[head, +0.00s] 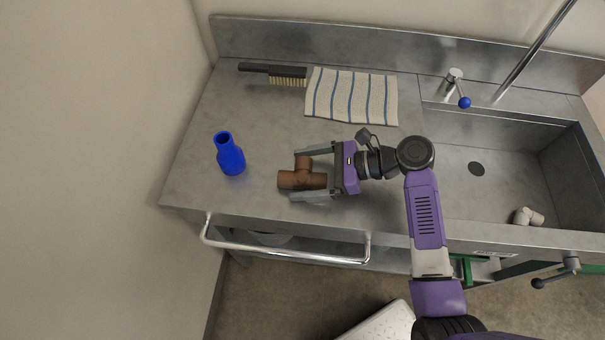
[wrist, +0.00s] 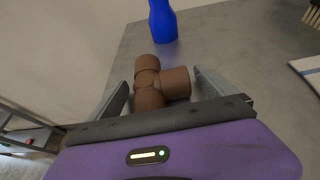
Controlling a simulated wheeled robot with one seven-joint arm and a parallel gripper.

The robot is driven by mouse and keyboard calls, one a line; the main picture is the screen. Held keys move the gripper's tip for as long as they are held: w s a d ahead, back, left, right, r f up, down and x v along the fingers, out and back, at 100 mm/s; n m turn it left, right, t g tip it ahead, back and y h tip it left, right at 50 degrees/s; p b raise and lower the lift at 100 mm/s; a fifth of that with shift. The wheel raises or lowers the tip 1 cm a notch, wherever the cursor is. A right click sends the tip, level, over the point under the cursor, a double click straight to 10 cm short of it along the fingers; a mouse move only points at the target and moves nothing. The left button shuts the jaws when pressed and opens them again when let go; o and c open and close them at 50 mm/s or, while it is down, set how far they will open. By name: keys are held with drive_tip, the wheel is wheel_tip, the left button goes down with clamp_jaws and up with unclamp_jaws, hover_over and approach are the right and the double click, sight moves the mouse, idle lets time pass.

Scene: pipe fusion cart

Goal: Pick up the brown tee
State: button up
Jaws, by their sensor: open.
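The brown tee (head: 301,178) lies on the steel counter, left of the sink. My gripper (head: 303,174) is open, with one finger on the far side of the tee and one on the near side. In the wrist view the brown tee (wrist: 149,84) sits between the two spread fingers of my gripper (wrist: 158,88). I cannot tell whether either finger touches it.
A blue bottle-shaped piece (head: 230,155) stands left of the tee. A striped cloth (head: 352,96) and a brush (head: 272,71) lie at the back. The sink (head: 478,190) on the right holds a pale elbow fitting (head: 528,217). A rail (head: 285,255) runs along the front.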

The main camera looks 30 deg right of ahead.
drive_tip(key=c, duration=1.5)
drive_tip(key=shift+r, duration=0.1)
